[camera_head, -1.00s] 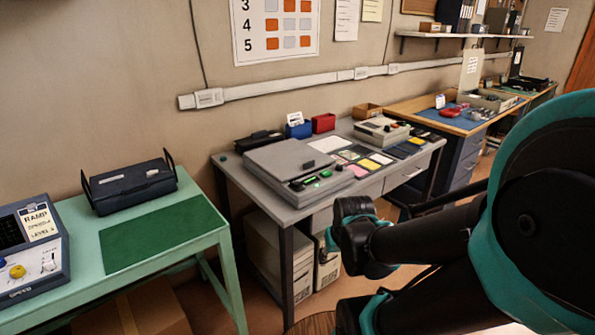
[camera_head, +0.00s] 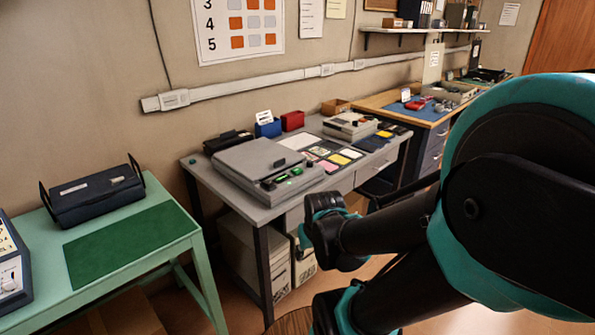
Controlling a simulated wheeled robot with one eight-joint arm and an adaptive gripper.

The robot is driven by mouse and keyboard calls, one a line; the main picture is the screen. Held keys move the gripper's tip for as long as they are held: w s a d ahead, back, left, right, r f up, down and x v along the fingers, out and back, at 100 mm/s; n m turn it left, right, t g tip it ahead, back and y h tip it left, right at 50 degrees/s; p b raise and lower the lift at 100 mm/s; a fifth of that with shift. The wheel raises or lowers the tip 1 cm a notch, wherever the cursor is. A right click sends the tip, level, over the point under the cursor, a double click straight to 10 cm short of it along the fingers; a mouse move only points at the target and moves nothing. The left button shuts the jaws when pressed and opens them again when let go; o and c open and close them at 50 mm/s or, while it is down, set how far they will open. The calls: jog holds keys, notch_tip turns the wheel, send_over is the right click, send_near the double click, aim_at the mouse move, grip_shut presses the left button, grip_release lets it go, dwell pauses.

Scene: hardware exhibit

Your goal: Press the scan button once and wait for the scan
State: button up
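A grey flatbed scanner (camera_head: 250,158) with a closed lid sits on the grey desk (camera_head: 230,202) near the middle of the head view. Its right-hand front strip carries green lit spots (camera_head: 297,171). I cannot tell at this size which of them is the scan button. My black and teal arm fills the right side and lower middle of the view, in front of the desk. Its links show, but I cannot make out gripper fingers. Nothing of mine visibly touches the scanner.
Cards, a second grey device (camera_head: 350,126) and blue and red boxes share the desk. A green table (camera_head: 165,262) with a dark case (camera_head: 95,193) stands at left. A wooden workbench (camera_head: 375,100) is behind at right. Floor shows between the desk and my arm.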

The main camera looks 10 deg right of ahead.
grip_shut()
dwell(1.2)
